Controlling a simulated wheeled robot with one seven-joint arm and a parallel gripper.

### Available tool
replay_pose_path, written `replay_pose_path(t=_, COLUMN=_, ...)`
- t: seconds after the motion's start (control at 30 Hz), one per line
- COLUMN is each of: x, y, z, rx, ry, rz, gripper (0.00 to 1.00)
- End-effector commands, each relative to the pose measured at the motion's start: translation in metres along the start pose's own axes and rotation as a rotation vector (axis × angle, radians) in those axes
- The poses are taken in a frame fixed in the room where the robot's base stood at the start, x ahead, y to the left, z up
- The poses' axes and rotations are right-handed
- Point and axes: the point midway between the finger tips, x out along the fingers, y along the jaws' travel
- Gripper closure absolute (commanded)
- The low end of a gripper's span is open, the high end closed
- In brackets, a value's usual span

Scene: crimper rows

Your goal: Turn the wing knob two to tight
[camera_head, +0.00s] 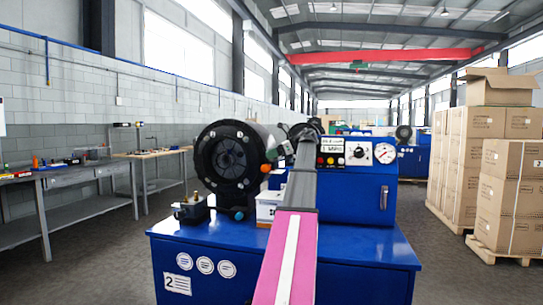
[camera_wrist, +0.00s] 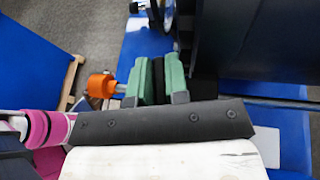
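The blue machine (camera_head: 350,200) with a "2" label (camera_head: 177,284) on its front carries a round black crimping head (camera_head: 235,160). My gripper (camera_head: 272,155) is at the right side of that head, partly hidden behind my arm. In the wrist view my gripper's two green finger pads (camera_wrist: 158,80) stand close together with a narrow black strip between them. I cannot tell whether that strip is a held knob wing or background. An orange knob (camera_wrist: 102,86) on a metal rod lies just left of the fingers; an orange part (camera_head: 265,168) also shows below the fingers in the head view.
A control panel with a dial (camera_head: 357,153) and a pressure gauge (camera_head: 385,153) is right of my arm. A small dark fitting (camera_head: 190,210) sits on the machine's left. Workbenches (camera_head: 90,175) line the left wall; stacked cartons (camera_head: 505,190) stand at right.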

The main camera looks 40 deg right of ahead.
Motion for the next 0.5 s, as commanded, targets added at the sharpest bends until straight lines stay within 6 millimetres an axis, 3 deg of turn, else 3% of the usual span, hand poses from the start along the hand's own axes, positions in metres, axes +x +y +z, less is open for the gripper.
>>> replay_pose_path(t=0.5, x=-0.0001, y=0.0011, z=0.0001, rx=0.082, ry=0.000, rz=-0.200, gripper=1.00)
